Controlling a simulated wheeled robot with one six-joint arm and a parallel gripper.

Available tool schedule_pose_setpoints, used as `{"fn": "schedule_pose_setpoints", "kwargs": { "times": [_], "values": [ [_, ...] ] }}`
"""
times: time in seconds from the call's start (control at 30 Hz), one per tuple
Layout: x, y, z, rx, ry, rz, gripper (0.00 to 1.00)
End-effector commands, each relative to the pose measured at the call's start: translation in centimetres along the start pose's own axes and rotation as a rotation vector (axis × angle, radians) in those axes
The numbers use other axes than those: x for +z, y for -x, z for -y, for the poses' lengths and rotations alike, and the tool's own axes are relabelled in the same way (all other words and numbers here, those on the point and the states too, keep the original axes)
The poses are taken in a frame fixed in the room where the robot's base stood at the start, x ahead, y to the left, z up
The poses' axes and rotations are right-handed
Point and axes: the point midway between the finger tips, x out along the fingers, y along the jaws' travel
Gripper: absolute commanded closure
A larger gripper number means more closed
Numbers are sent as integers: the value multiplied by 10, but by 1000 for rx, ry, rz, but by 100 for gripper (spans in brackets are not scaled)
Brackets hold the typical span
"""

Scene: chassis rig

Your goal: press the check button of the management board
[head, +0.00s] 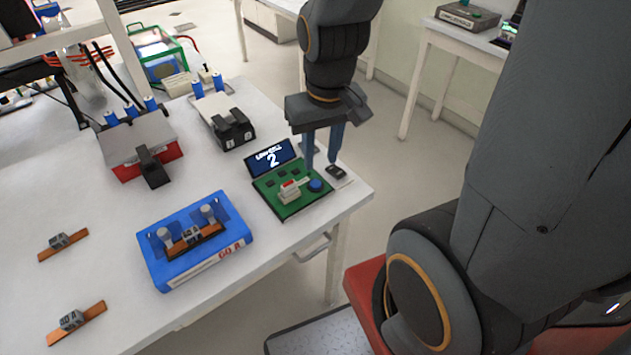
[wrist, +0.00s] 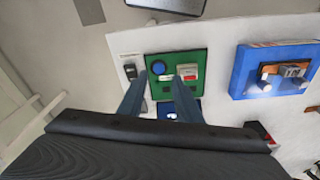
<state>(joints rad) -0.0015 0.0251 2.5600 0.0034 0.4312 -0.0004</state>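The management board (head: 292,194) is a green board on the table near its right edge, with a dark screen (head: 272,157) showing a large "2" behind it. A round blue button (head: 316,185) sits at its right side, beside a pale block with a red top (head: 289,191). In the wrist view, the green board (wrist: 172,88) lies below my gripper, and the blue button (wrist: 159,67) shows between the fingertips. My gripper (head: 321,166) points down above the board's right part. Its two blue fingers are apart and empty. I cannot tell the exact height above the button.
A small black device (head: 337,172) lies right of the board at the table edge. A blue case (head: 195,243) stands front left of the board. A black-fronted tray (head: 232,130) and a red-and-grey box (head: 142,149) stand behind. Two orange strips with grey blocks (head: 75,322) lie at left.

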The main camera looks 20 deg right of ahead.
Motion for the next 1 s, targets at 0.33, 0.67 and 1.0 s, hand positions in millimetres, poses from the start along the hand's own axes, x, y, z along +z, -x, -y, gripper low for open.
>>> {"fn": "schedule_pose_setpoints", "kwargs": {
  "times": [0.33, 0.67, 1.0],
  "values": [
    [0, 0, 0, 0, 0, 0, 100],
    [0, 0, 0, 0, 0, 0, 100],
    [0, 0, 0, 0, 0, 0, 100]
  ]
}}
